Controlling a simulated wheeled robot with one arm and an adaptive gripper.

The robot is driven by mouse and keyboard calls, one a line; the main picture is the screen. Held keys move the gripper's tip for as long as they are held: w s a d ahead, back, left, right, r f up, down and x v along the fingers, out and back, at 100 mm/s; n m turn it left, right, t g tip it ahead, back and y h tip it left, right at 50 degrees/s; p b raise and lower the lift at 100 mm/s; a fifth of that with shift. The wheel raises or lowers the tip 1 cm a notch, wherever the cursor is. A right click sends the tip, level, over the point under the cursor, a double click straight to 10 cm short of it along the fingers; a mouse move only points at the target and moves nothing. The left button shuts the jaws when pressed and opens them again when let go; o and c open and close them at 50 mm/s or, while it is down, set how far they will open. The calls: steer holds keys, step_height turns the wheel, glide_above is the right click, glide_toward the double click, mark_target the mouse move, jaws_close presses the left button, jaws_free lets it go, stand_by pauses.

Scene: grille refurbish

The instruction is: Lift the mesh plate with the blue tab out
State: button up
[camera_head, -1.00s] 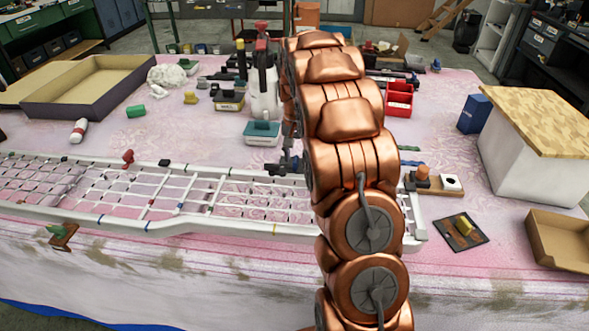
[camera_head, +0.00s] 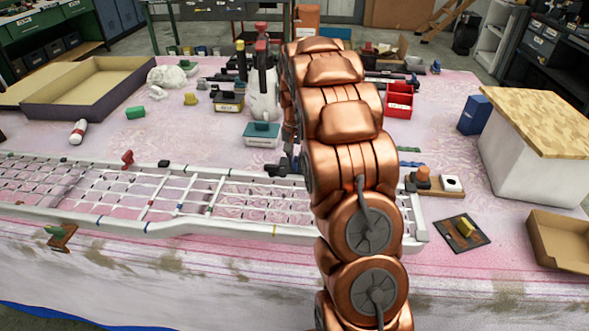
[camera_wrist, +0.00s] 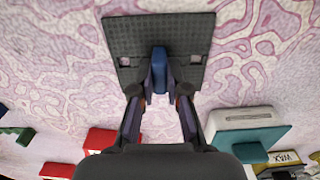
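The dark mesh plate (camera_wrist: 190,35) shows in the wrist view, over the pink patterned cloth, with two small square holes. Its blue tab (camera_wrist: 159,70) stands up at the middle of the plate's near edge. My gripper (camera_wrist: 159,83) has one finger on each side of the tab, close against it. I cannot tell whether the fingers touch or squeeze it. Whether the plate rests on the cloth is also unclear. In the head view my copper arm hides the plate and most of the gripper.
A long white grille (camera_head: 120,222) lies across the table's front. A teal-topped box (camera_head: 261,141), also in the wrist view (camera_wrist: 255,120), and a red bin (camera_head: 399,107) are close to my arm. A white box with a wooden lid (camera_head: 520,150) stands right. Cloth behind the grille's left part is fairly clear.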

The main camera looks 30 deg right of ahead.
jaws_close()
steer(key=shift+r, duration=0.85)
stand_by(0.3)
steer(key=shift+r+p, duration=0.45)
steer(key=shift+r, duration=1.25)
